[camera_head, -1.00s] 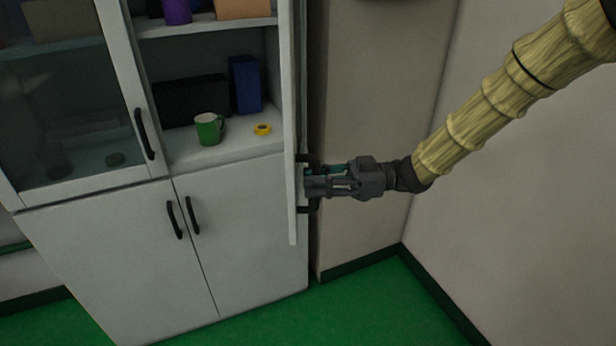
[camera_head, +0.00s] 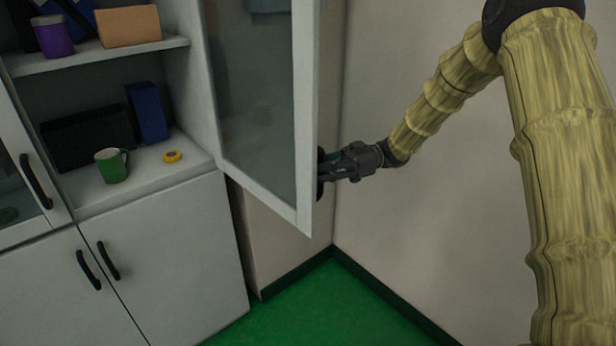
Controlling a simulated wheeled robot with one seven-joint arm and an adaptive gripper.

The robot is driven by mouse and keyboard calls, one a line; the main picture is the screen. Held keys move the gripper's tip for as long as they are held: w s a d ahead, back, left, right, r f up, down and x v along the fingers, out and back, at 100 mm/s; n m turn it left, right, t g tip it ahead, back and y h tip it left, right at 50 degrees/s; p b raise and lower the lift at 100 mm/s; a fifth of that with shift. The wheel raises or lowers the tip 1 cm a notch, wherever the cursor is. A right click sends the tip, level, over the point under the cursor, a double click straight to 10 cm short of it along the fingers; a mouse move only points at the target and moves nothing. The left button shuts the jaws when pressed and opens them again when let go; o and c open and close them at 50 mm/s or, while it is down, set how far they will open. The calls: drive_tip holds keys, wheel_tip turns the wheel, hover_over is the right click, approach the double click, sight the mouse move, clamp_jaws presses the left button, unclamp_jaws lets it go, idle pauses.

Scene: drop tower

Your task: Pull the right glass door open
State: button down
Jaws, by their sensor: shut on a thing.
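The right glass door (camera_head: 309,120) of the white cabinet stands wide open, swung out to the right of the shelves. Its pale frame holds a grey glass pane (camera_head: 255,100). Its dark handle (camera_head: 320,187) is on the door's far side, partly hidden by the door edge. My gripper (camera_head: 326,174) is at the door's right edge and shut on this handle. The fingertips are partly hidden behind the door.
The open shelves hold a green mug (camera_head: 111,166), a yellow tape roll (camera_head: 172,156), a blue box (camera_head: 148,112), a purple container (camera_head: 52,36) and an orange-brown box (camera_head: 128,26). The left glass door (camera_head: 10,140) is shut. Green floor (camera_head: 320,308) is clear; a wall stands right.

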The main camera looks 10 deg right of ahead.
drive_tip(key=shift+w+d, duration=0.1)
drive_tip(key=shift+d, duration=0.15)
drive_tip(key=c, duration=1.4)
unclamp_jaws()
drive_tip(key=shift+d, duration=0.1)
drive_tip(key=v, duration=1.2)
